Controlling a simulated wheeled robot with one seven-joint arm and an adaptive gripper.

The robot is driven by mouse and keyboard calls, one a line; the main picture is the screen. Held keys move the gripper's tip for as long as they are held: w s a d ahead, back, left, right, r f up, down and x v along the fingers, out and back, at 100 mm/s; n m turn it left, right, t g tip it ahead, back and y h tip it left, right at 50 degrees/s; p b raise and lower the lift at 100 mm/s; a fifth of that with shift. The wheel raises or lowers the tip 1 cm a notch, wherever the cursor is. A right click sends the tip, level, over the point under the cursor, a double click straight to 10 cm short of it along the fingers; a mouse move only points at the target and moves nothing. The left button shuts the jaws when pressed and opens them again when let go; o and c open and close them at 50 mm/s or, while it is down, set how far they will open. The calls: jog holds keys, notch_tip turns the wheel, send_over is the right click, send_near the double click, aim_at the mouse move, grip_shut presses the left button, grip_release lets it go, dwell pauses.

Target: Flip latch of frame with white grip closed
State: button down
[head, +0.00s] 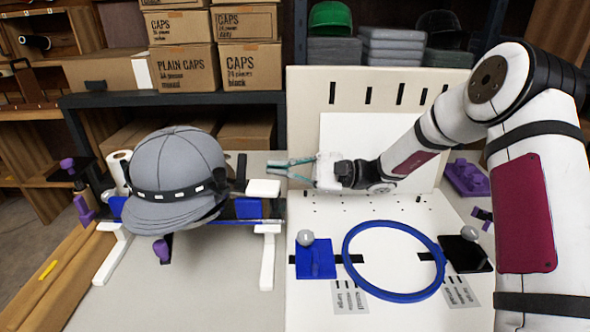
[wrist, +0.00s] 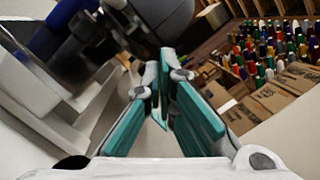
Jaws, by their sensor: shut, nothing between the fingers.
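A grey cap (head: 178,165) sits on a cap frame at the left of the head view, with a black band with white marks around it. A white block (head: 263,188), likely the white grip, is at the frame's right side, just above a blue block (head: 247,208). I cannot make out the latch or its position. My gripper (head: 274,169) has teal fingers and is shut and empty. In the head view it is just above the white block, pointing left towards the cap; contact cannot be told. In the wrist view the fingers (wrist: 160,92) are together, with the dark, blurred cap and frame beyond.
A blue ring (head: 346,254) lies on the white board at right, beside a blue block with a grey knob (head: 305,237). White stand legs (head: 268,260) hold up the frame. A paper roll (head: 119,168) is left of the cap. Cartons (head: 184,68) fill the back shelf.

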aim_at(241, 168)
jog(key=shift+s+a+r+p, duration=0.4)
jog(key=shift+s+a+r, duration=0.45)
jog(key=shift+a, duration=0.15)
jog(key=shift+s+a+r+p, duration=0.35)
jog(key=shift+s+a+r, duration=0.4)
jog(key=shift+a, duration=0.25)
